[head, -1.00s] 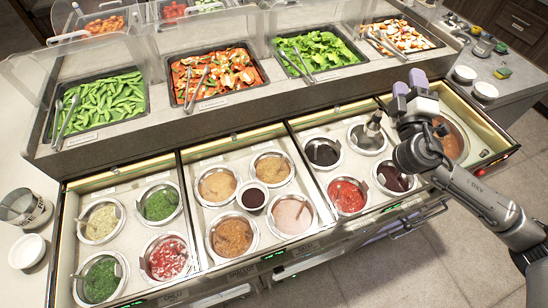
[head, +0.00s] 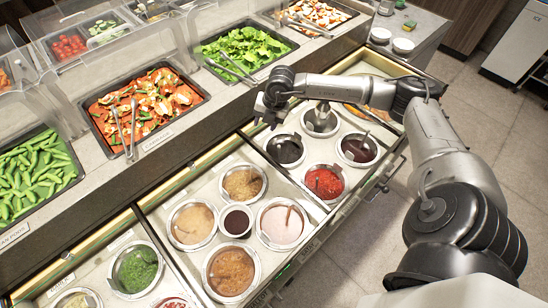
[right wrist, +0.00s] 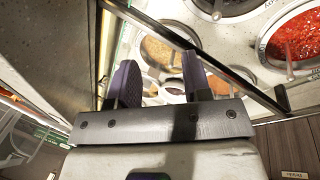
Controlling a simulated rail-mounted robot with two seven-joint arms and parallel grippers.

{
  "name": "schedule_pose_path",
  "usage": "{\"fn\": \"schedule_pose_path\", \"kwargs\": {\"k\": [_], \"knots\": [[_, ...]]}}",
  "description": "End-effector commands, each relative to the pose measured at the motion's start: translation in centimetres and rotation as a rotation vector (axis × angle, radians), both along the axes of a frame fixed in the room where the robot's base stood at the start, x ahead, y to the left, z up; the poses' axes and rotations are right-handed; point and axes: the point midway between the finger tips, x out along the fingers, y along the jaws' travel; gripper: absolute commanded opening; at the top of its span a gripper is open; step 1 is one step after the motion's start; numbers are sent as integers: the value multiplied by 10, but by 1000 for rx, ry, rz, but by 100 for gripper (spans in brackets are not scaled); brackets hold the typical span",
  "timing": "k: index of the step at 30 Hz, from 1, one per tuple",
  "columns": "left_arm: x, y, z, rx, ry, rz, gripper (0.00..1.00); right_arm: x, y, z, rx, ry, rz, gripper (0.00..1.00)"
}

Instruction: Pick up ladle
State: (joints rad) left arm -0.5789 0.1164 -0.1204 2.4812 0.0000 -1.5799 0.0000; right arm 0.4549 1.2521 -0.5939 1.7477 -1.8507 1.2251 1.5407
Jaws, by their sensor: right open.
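Several round metal sauce wells sit in the counter, with thin spoon or ladle handles in some. A metal ladle-like piece (head: 322,112) stands in the back well right of my right gripper; I cannot tell its full shape. Nearby are wells of dark sauce (head: 286,150), red sauce (head: 325,183) and dark red sauce (head: 358,150). My right gripper (head: 263,110) is above the back edge of the wells, open and empty. In the right wrist view, its purple fingers (right wrist: 160,82) are apart, with tan sauce wells beyond. The red well (right wrist: 300,35) shows with a handle (right wrist: 289,62). My left gripper is not in view.
Trays of pea pods (head: 35,172), sliced peppers (head: 145,105) and greens (head: 245,45) stand on the raised shelf behind, with tongs (head: 130,130) and clear guards. A divider (right wrist: 150,22) crosses near my fingers. White bowls (head: 403,46) are at the back right.

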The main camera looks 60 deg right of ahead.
Motion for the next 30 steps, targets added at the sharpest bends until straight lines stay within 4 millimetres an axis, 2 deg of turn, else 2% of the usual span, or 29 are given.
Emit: {"fn": "schedule_pose_path", "kwargs": {"k": [3, 7, 13, 24, 30], "knots": [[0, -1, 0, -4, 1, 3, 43, -25, -13, -6, -56, 172, -166, 45], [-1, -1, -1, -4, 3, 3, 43, -41, -19, -7, -74, 274, -322, 45], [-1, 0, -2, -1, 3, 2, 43, -42, -18, -14, -61, 283, -423, 45], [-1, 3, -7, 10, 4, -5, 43, -41, -18, -73, -58, 283, -432, 45], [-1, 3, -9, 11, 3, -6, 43, -41, -18, -90, -58, 282, -430, 45]]}}
